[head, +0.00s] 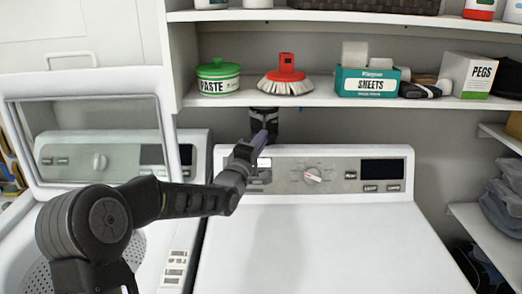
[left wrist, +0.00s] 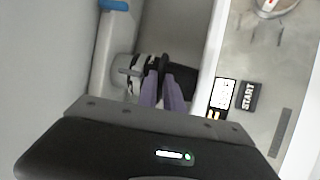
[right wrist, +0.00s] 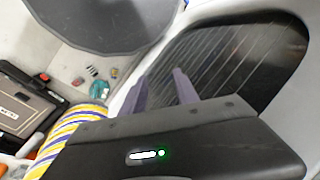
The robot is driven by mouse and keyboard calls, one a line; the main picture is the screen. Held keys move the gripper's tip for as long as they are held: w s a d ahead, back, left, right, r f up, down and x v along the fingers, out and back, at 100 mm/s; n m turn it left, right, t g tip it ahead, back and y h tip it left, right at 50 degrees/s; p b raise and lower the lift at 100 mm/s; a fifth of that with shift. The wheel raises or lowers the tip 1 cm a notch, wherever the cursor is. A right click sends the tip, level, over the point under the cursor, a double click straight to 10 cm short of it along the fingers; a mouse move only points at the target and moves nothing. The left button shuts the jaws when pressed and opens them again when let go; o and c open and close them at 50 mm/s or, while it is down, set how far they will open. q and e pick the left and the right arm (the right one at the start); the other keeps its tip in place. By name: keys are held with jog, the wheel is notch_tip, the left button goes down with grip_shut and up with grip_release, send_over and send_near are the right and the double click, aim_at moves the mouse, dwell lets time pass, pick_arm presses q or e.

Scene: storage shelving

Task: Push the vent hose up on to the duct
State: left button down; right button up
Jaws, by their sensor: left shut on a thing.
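The black vent hose (head: 264,119) shows behind the dryer's control panel, just under the lower shelf; it also shows in the left wrist view (left wrist: 180,80). A pale grey, dark-banded piece (left wrist: 125,69) lies in line with it and may be the duct; I cannot tell whether they join. My left gripper (head: 265,134) reaches over the panel to the hose. Its purple fingers (left wrist: 162,76) are shut on the hose and hide part of it. My right gripper (right wrist: 161,77) shows only in its wrist view, fingers apart and empty.
The dryer (head: 312,235) has a clear white top. The lower shelf (head: 320,99) holds a paste tub (head: 218,78), a red brush (head: 286,76) and a sheets box (head: 366,82). An open washer lid (head: 168,130) stands at left. A dark ribbed panel (right wrist: 240,60) lies by my right gripper.

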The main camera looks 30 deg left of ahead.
pick_arm(q)
jog(key=c, duration=1.8)
grip_release()
jog(key=shift+r, duration=0.15)
jog(key=shift+o, duration=0.2)
jog(key=s+f+b, duration=0.1)
jog(key=s+b, duration=0.1)
jog(key=s, duration=0.5)
jog(key=shift+s+d+f+b, duration=0.15)
jog(key=shift+s+b, duration=0.15)
jog(key=shift+s, duration=0.05)
